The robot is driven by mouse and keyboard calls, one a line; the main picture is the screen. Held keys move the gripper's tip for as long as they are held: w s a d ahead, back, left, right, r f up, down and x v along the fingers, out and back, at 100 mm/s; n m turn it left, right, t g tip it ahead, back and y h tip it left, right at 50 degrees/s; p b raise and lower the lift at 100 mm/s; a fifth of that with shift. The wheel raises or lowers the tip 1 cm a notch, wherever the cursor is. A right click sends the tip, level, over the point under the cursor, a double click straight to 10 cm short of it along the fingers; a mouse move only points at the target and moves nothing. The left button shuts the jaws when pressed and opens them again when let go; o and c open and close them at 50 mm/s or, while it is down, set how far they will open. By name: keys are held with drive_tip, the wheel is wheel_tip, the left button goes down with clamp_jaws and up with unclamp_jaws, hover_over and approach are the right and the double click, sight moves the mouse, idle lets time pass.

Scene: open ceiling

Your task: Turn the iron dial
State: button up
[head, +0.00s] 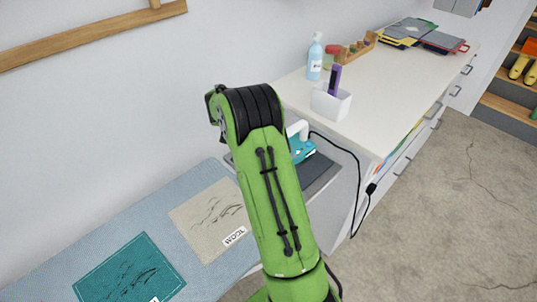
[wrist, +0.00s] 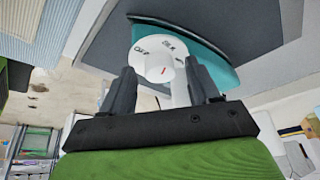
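The iron (head: 302,151) has a teal body and a white handle. It sits on a dark grey pad (head: 322,174), partly hidden behind my green arm in the head view. I cannot tell whether the fingers touch the dial. The gripper is hidden in the head view.
A black cord (head: 357,180) hangs off the right side of the ironing surface. Beige fabric (head: 210,219) marked WOOL and teal fabric (head: 130,272) lie on the blue surface at left.

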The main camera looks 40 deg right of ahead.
drive_tip(key=p+v, duration=0.5)
drive_tip(key=v, duration=1)
drive_tip(key=shift+a+r+p, duration=0.15)
drive_tip(key=shift+r+p, duration=0.15)
drive_tip(key=shift+w, duration=0.15)
drive_tip(key=s+d+n+t+y, duration=0.2)
drive_tip(key=s+d+n+y, duration=0.2)
drive_tip(key=d+n, duration=0.25)
drive_tip(key=shift+n, duration=0.35)
drive_tip(key=f+b, duration=0.1)
drive_tip(key=f, duration=0.4)
drive_tip(key=f+b, duration=0.1)
drive_tip(key=f, duration=0.3)
drive_tip(key=f+b, duration=0.2)
drive_tip(key=f, duration=0.3)
drive_tip(key=shift+w+a+f, duration=0.2)
drive_tip(key=shift+a+f, duration=0.15)
drive_tip(key=shift+a, duration=0.05)
drive_tip(key=shift+c, duration=0.4)
